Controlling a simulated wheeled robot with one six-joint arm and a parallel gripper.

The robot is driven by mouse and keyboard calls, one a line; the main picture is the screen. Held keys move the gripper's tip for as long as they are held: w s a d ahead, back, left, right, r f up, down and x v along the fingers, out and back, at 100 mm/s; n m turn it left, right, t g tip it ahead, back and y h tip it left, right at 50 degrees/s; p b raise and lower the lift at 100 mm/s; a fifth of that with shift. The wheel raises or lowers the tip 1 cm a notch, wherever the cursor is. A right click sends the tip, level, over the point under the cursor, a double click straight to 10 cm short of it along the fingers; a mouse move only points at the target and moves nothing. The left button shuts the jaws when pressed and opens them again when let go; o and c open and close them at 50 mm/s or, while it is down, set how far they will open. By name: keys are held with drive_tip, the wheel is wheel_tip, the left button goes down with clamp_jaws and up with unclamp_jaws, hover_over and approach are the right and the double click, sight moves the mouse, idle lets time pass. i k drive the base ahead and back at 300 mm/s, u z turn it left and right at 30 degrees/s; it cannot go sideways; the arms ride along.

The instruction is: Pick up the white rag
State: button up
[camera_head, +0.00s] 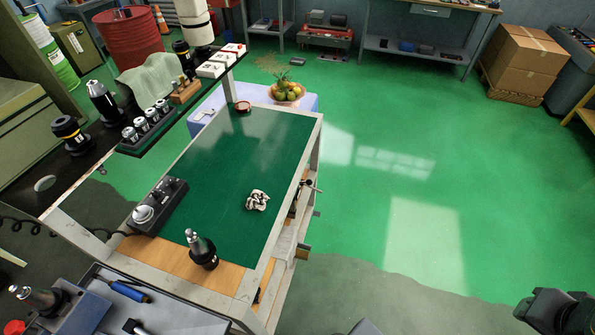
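The white rag (258,200) lies crumpled on the green top of the tooling cart (235,150), toward its right side. It is white with dark folds or markings, and nothing covers it. A dark blocky part at the lower right edge looks like my gripper (545,308). It is cut off by the picture edge, far to the right of the rag and apart from it. Its fingers cannot be made out clearly.
A black control box (158,205) and a tool holder (201,249) stand on the cart left of and below the rag. A raised shelf with tools (120,135) runs along the left. Green floor (420,190) on the right is clear.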

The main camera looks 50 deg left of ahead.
sight(258, 199)
drive_tip(key=i, duration=2.1)
drive_tip(key=u, duration=4.35)
drive_tip(key=i, duration=1)
drive_tip(key=u, duration=0.05)
